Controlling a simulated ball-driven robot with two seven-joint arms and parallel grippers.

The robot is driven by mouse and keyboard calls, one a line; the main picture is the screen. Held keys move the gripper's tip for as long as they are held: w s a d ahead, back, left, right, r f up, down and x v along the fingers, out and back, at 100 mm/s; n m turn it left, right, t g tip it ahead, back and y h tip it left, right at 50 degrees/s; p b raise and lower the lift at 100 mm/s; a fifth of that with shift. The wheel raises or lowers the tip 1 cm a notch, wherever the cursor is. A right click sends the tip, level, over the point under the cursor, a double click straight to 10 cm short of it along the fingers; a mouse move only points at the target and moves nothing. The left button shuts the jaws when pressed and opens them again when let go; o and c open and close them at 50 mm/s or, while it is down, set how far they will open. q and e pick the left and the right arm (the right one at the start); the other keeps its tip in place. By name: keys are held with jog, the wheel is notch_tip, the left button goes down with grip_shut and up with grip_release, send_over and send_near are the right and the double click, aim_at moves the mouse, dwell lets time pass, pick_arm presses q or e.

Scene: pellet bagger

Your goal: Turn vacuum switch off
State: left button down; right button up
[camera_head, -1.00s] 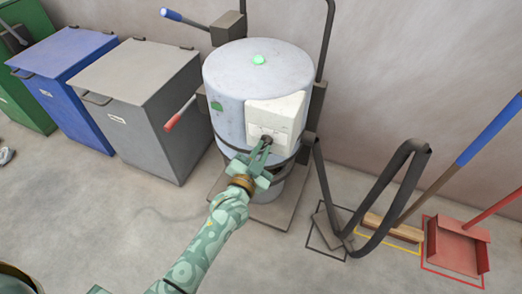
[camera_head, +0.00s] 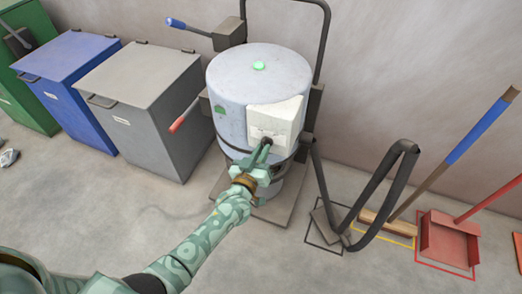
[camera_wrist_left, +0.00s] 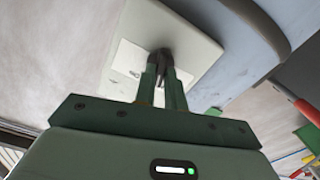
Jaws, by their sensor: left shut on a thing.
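The vacuum (camera_head: 228,90) is a grey-blue drum machine with a green button (camera_head: 258,66) on its lid. A white switch box (camera_head: 277,113) sits on its front right side. My left gripper (camera_head: 262,150) reaches the lower part of this box. In the left wrist view the two green fingers (camera_wrist_left: 162,82) are shut on a dark switch knob (camera_wrist_left: 161,56) that sticks out of the white plate (camera_wrist_left: 195,48). The fingers hide part of the knob, and its setting cannot be read. My right gripper is not in view.
A grey bin (camera_head: 140,90) and a blue bin (camera_head: 66,62) stand left of the vacuum. A red-tipped lever (camera_head: 184,115) juts out at its left. A dark hose (camera_head: 385,195), a broom (camera_head: 470,135) and a red dustpan (camera_head: 447,240) are at the right.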

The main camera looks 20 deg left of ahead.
pick_arm(q)
jog(key=shift+n, duration=1.2)
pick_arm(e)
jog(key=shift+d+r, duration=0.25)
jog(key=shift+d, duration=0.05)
pick_arm(q)
jog(key=shift+f, duration=0.1)
jog(key=c, duration=1.5)
grip_release()
jog(key=shift+o, duration=0.2)
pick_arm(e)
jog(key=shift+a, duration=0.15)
pick_arm(q)
jog(key=shift+s+p, duration=0.15)
jog(key=shift+p, duration=0.2)
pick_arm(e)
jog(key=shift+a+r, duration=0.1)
